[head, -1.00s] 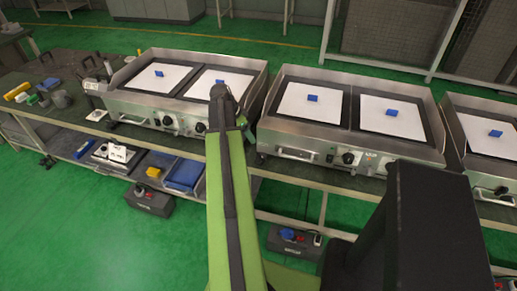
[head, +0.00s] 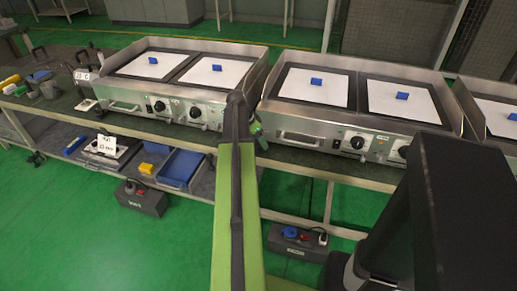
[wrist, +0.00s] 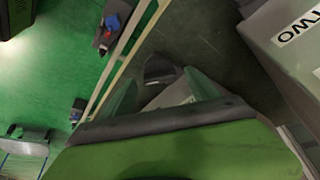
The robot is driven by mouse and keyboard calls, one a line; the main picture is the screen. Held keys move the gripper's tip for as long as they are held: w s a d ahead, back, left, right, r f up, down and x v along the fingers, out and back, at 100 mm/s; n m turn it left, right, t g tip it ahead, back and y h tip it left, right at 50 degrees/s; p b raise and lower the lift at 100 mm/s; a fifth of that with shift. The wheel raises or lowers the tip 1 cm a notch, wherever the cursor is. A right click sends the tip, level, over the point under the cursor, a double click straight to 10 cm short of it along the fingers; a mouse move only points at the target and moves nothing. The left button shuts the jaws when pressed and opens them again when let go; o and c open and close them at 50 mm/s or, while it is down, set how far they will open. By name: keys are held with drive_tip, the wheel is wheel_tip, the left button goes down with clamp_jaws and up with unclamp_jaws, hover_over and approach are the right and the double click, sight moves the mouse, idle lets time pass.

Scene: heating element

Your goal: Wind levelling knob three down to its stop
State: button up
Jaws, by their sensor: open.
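Steel griddles stand on a long bench. The left griddle (head: 180,85) and middle griddle (head: 350,105) each have black control knobs on the front. In the head view my gripper (head: 256,129) is mostly hidden behind my green arm, by the gap between these two griddles. In the wrist view my gripper (wrist: 160,92) is open, its green fingers apart. A dark rounded piece (wrist: 158,68) shows between and just beyond the fingertips; I cannot tell whether it is levelling knob three or whether the fingers touch it. No other levelling knob is clearly visible.
A labelled grey casing (wrist: 285,45) is close on the right in the wrist view. A blue tray (head: 181,167) sits on the lower shelf. Dark socket boxes, one on the left (head: 142,198) and one nearer the middle (head: 298,241), lie below. Green floor in front is open.

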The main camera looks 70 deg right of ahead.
drive_tip(key=shift+d+f, duration=0.1)
drive_tip(key=shift+f, duration=0.05)
drive_tip(key=c, duration=1.4)
drive_tip(key=shift+o, duration=0.2)
drive_tip(key=shift+s+n, duration=0.1)
drive_tip(key=shift+n, duration=0.3)
drive_tip(key=n+t, duration=0.1)
drive_tip(key=n, duration=0.1)
drive_tip(key=shift+s+n+h, duration=0.15)
drive_tip(key=shift+n+h, duration=0.15)
drive_tip(key=shift+s+n+t, duration=0.1)
drive_tip(key=shift+n+t, duration=0.8)
drive_tip(key=shift+n, duration=1.1)
drive_tip(key=o, duration=1.4)
drive_tip(key=shift+c, duration=0.2)
